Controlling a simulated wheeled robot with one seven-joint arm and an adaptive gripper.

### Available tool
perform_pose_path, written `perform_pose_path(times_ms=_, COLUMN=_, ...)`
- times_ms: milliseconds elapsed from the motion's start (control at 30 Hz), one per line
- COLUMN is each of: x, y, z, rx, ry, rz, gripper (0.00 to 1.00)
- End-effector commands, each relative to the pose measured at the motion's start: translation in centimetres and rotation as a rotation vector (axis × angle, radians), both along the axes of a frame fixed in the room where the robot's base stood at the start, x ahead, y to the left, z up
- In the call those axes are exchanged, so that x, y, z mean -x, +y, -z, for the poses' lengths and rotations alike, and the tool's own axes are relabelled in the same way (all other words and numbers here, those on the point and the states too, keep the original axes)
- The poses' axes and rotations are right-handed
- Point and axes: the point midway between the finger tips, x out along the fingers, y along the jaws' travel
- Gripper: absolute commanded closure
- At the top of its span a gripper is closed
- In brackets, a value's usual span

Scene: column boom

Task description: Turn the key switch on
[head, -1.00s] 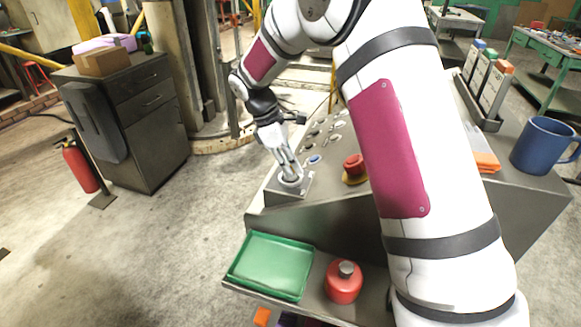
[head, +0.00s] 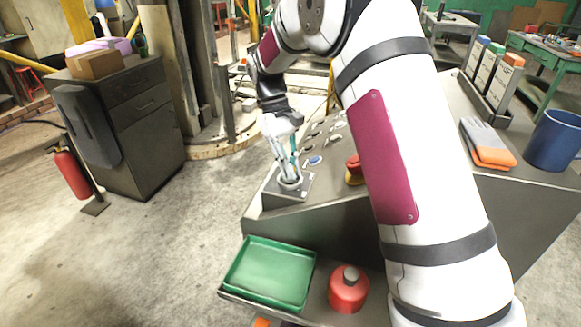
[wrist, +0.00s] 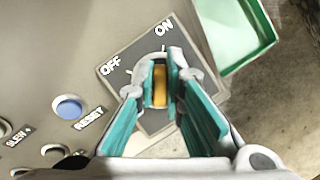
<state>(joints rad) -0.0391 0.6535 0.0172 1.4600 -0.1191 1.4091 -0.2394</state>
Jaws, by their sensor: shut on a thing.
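The key switch is a dark grey plate (wrist: 133,52) marked OFF and ON, on a small box (head: 271,195) at the console's near left corner. Its yellow key (wrist: 160,92) stands between the teal pads of my gripper (wrist: 161,84) in the wrist view. My gripper (head: 290,181) is shut on the key and reaches down to the switch in the head view. The key's long side lines up roughly with the ON mark, and OFF lies to its left. The fingers hide part of the switch's round collar.
A blue button (wrist: 69,107) marked RESET is beside the switch. A red knob (head: 354,167) stands to the right on the console. A green tray (head: 270,272) and a red canister (head: 348,289) are on the lower shelf. Gloves (head: 488,146) and a blue mug (head: 556,141) lie farther right.

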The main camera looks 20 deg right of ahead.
Motion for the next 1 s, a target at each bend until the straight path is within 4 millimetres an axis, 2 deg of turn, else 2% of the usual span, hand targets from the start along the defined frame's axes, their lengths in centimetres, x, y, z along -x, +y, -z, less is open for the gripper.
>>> perform_pose_path(times_ms=300, x=-0.08, y=0.06, z=-0.06, rx=-0.002, ry=-0.004, rz=0.095, gripper=1.0)
perform_pose_path(times_ms=767, x=-0.08, y=0.08, z=-0.08, rx=-0.002, ry=-0.004, rz=0.108, gripper=1.0)
perform_pose_path(times_ms=800, x=-0.08, y=0.07, z=-0.08, rx=-0.002, ry=-0.004, rz=0.108, gripper=0.86)
perform_pose_path(times_ms=867, x=-0.08, y=0.07, z=-0.08, rx=-0.001, ry=-0.004, rz=0.108, gripper=0.72)
perform_pose_path(times_ms=1000, x=-0.05, y=0.06, z=-0.05, rx=-0.001, ry=-0.003, rz=0.107, gripper=0.7)
